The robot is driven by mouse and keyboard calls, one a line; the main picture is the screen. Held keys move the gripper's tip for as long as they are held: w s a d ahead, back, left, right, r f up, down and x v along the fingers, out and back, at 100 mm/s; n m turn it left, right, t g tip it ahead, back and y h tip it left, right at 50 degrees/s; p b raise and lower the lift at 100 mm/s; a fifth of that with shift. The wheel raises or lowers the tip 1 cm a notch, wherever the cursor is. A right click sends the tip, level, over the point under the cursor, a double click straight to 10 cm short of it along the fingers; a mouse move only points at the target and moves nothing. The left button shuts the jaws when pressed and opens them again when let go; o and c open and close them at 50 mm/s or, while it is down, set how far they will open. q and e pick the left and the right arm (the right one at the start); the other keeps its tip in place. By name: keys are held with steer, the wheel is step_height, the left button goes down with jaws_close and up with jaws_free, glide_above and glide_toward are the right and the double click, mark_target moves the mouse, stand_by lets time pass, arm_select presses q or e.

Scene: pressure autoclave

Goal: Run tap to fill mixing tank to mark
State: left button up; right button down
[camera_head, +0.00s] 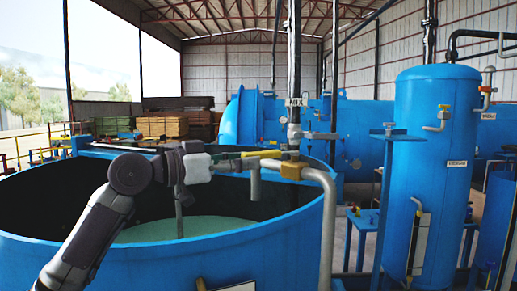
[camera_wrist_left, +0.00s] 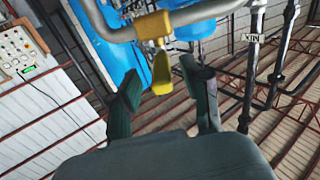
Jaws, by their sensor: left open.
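The mixing tank (camera_head: 290,240) is a large open blue vat in the head view, with pale green liquid (camera_head: 205,229) low inside. The tap (camera_head: 291,170) is a brass body with a yellow lever (camera_head: 262,154) on a grey pipe above the tank's rim. A short spout (camera_head: 255,183) points down; I see no stream. My left gripper (camera_head: 232,160) is open beside the lever. In the left wrist view, the lever (camera_wrist_left: 162,72) shows between the spread fingers (camera_wrist_left: 165,95); contact cannot be told.
A grey pipe (camera_head: 327,220) curves down outside the tank's right rim. A vertical pipe labelled MIX (camera_head: 294,90) rises above the tap. A blue upright vessel (camera_head: 435,170) stands at the right, and stacked timber (camera_head: 165,126) lies behind.

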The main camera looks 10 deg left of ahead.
mark_target(280, 156)
arm_select(q)
steer(key=x, duration=0.2)
steer(key=shift+w+d+r+p, duration=0.15)
steer(key=shift+w+d+p, duration=0.1)
steer(key=shift+p, duration=0.15)
steer(key=shift+w+d, duration=0.15)
steer(key=shift+d, duration=0.1)
steer(key=shift+w+d, duration=0.1)
steer(key=shift+d, duration=0.05)
arm_select(e)
steer(key=shift+w+a+r, duration=0.25)
steer(key=shift+w+r, duration=0.5)
steer(key=shift+r, duration=0.2)
arm_select(q)
steer(key=shift+w, duration=0.1)
steer(key=shift+c, duration=0.7)
jaws_close()
arm_select(e)
steer(key=shift+s, duration=0.2)
